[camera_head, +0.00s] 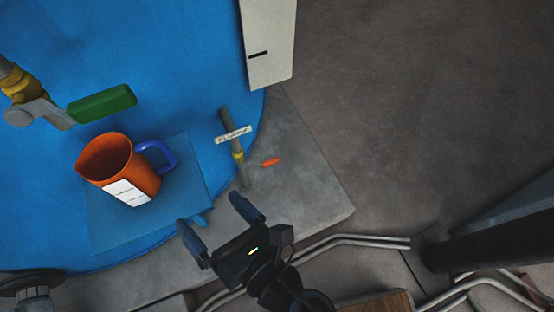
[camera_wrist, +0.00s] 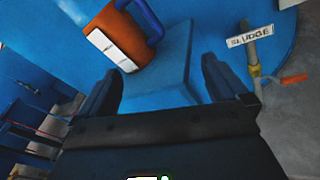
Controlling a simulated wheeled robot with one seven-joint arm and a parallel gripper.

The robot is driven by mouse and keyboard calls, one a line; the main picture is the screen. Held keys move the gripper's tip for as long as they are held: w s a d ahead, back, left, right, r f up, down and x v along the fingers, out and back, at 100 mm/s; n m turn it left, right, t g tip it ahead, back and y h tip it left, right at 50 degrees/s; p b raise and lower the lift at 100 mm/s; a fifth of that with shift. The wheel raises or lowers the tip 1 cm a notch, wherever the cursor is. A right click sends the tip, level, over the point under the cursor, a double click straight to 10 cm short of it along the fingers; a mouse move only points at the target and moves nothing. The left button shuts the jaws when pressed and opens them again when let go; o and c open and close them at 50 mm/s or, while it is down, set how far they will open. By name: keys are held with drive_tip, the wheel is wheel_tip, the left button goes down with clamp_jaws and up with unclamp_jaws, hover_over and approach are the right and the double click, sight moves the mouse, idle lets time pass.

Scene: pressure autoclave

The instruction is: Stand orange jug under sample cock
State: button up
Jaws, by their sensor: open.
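The orange jug (camera_head: 119,160) stands upright on a blue ledge (camera_head: 180,208), its open mouth up. It has a blue handle on its right and a white label patch. In the wrist view, the jug (camera_wrist: 115,42) is cut off at the top, beyond my fingers. My gripper (camera_head: 208,208) is open and empty, to the lower right of the jug and apart from it. A brass-and-grey cock with a green lever (camera_head: 102,102) is at the upper left; no label shows on it, so I cannot tell if it is the sample cock.
A second cock (camera_head: 237,155) with an orange lever carries a tag reading SLUDGE in the wrist view (camera_wrist: 250,36); it is close to my gripper. A white panel (camera_head: 268,40) is at the top. Grey pipes (camera_head: 350,240) run at lower right. Bare floor is at upper right.

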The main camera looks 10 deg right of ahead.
drive_tip(key=s+d+m+h, duration=0.2)
drive_tip(key=s+d+m, duration=0.2)
drive_tip(key=d+m, duration=0.4)
drive_tip(key=s+d+m+h, duration=0.1)
drive_tip(key=s+d+m, duration=0.2)
drive_tip(key=d+m, duration=0.55)
drive_tip(key=s+d+r+m+h, duration=0.6)
drive_tip(key=s+d+r+m, duration=0.3)
drive_tip(key=m, duration=1.2)
drive_tip(key=s+d, duration=0.2)
drive_tip(key=d, duration=0.1)
drive_tip(key=shift+r+t, duration=0.15)
drive_tip(key=shift+t, duration=0.25)
